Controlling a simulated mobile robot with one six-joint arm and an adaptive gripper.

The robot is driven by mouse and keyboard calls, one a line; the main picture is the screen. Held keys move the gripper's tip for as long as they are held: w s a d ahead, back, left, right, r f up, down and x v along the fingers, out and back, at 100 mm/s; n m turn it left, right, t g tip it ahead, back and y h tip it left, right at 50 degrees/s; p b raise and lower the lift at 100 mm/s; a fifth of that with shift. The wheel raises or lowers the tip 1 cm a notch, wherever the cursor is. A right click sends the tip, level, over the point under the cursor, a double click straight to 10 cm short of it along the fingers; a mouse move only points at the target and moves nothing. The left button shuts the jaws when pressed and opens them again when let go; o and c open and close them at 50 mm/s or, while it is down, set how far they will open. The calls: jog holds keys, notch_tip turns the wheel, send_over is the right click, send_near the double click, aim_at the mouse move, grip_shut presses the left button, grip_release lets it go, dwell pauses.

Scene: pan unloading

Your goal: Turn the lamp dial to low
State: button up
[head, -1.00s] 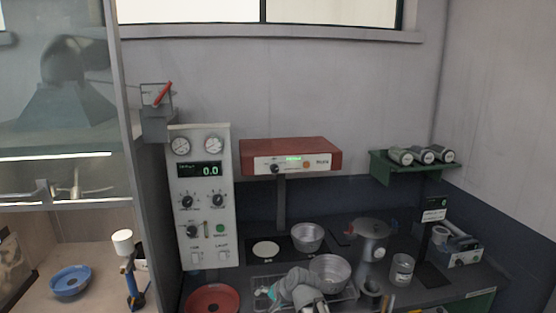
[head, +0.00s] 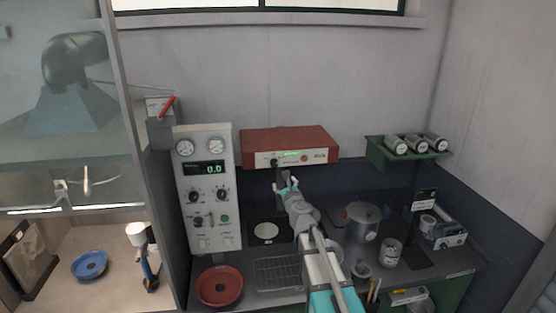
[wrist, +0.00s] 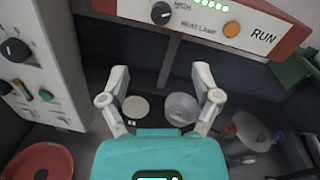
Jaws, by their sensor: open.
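The heat lamp (head: 315,145) is a red box with a white front panel. Its black dial (head: 274,162) is at the panel's left end; it also shows at the top of the wrist view (wrist: 161,13), beside the word HIGH. The dial's exact setting is hard to read. My gripper (head: 287,183) is open and empty, just below the lamp panel in the head view. In the wrist view its two spread fingers (wrist: 161,72) sit below the dial and apart from it.
An orange button (wrist: 231,29) is right of the dial, and the lamp's dark post (wrist: 169,62) stands below the panel. A control panel with knobs (head: 208,225) is at left. A metal pan (wrist: 181,109) and a white disc (wrist: 137,107) are on the bench below.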

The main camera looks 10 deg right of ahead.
aim_at(276, 164)
jog(key=shift+w, duration=0.2)
dwell(0.3)
jog(key=w, duration=0.9)
jog(key=w+a, duration=0.1)
jog(key=w, duration=0.3)
jog(key=shift+w, duration=0.2)
grip_shut()
jog(key=shift+d, duration=0.2)
jog(key=shift+a+r, duration=0.1)
